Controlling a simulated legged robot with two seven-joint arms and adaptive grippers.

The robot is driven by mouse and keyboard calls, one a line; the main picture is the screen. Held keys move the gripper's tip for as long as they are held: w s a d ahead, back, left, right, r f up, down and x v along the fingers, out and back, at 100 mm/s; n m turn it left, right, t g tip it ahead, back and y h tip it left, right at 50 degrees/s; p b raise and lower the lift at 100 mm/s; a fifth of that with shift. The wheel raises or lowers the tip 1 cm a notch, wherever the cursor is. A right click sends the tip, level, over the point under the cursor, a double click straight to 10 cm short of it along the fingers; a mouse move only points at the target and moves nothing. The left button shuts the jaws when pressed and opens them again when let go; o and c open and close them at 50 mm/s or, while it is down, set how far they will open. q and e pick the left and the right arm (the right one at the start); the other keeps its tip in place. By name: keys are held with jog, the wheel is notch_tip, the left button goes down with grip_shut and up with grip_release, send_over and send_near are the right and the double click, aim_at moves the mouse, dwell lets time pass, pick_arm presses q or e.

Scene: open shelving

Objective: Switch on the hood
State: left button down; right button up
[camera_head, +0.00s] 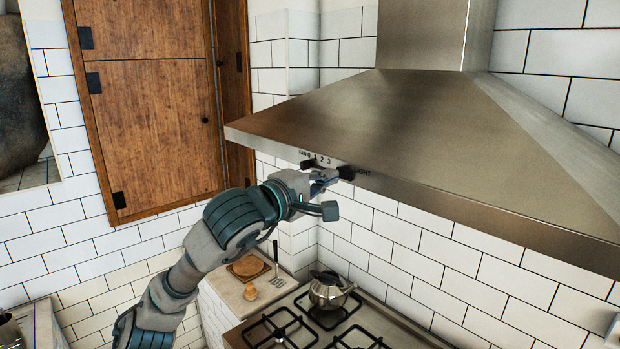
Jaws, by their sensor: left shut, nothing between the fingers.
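The steel range hood (400,130) hangs on the tiled wall at the upper right. Its front edge carries a marked control strip with the numbers 1, 2, 3 and the word LIGHT. A dark knob (346,172) sits by the LIGHT label, and a dark slider (308,164) sits below the numbers. My left gripper (328,190) is raised to the hood's front edge, just below and in front of these controls. It is shut and empty. Whether its fingers touch a control cannot be told. My right gripper is not in view.
A gas stove (300,325) with black grates lies below the hood, with a steel kettle (329,290) at its back. The counter (232,288) left of it holds a round wooden board (250,266) and small items. A wooden door (150,120) stands at the left.

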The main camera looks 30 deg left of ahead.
pick_arm(q)
jog(key=shift+w+d, duration=0.15)
jog(key=shift+w, duration=0.25)
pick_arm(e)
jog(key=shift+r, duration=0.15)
pick_arm(q)
jog(key=shift+w+a+m+h, duration=0.2)
jog(key=shift+m+h, duration=0.2)
jog(key=shift+h, duration=0.2)
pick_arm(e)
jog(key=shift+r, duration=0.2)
pick_arm(q)
jog(key=a+b+v, duration=0.2)
jog(key=v, duration=1.2)
jog(key=shift+w+r, duration=0.2)
jog(key=shift+w, duration=0.1)
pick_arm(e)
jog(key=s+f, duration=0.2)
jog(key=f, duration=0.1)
